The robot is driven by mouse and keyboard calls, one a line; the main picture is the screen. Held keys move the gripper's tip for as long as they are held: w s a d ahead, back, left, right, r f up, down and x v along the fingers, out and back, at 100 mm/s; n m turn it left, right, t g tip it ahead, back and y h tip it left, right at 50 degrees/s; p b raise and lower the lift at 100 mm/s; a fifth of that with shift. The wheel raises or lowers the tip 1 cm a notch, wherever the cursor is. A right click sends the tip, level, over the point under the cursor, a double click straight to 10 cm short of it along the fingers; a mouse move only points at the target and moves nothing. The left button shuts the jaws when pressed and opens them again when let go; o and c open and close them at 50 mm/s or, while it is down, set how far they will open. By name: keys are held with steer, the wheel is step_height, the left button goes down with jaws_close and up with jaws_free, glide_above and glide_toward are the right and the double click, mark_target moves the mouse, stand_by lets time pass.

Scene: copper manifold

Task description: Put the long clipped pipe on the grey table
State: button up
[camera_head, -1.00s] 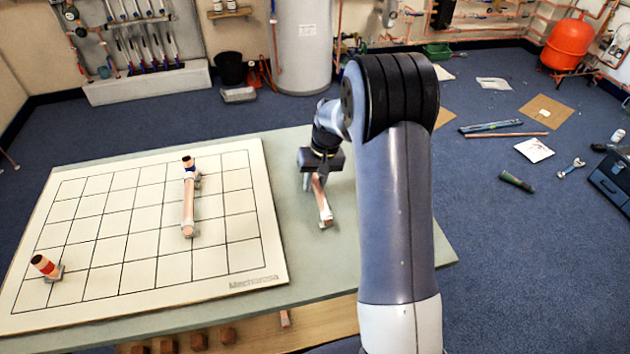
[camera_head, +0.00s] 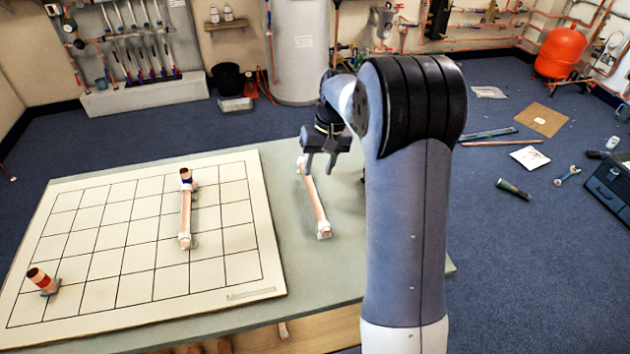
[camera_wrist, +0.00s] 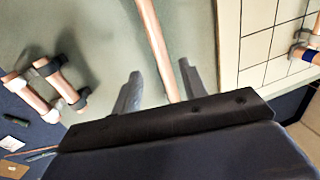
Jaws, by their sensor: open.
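A long copper pipe (camera_head: 313,198) with pale clips at its ends lies on the grey table (camera_head: 345,265), right of the white grid board. In the wrist view the pipe (camera_wrist: 157,40) runs between my fingers and passes under the gripper body. My gripper (camera_head: 319,168) is open above the pipe's far end, its two fingers apart on either side of the pipe in the wrist view (camera_wrist: 160,72). Contact between fingers and pipe cannot be told. My arm hides part of the table's right side.
The grid board (camera_head: 110,285) holds another clipped copper pipe (camera_head: 185,215), with a blue-banded stub (camera_head: 186,176) at its far end, and a red-banded stub (camera_head: 42,280). Shorter clipped pipe pieces (camera_wrist: 58,82) show left in the wrist view. Bare table surrounds the long pipe.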

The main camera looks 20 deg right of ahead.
steer(key=shift+d+r, duration=0.15)
steer(key=shift+r, duration=0.55)
steer(key=shift+d+r, duration=0.15)
steer(key=shift+r, duration=0.55)
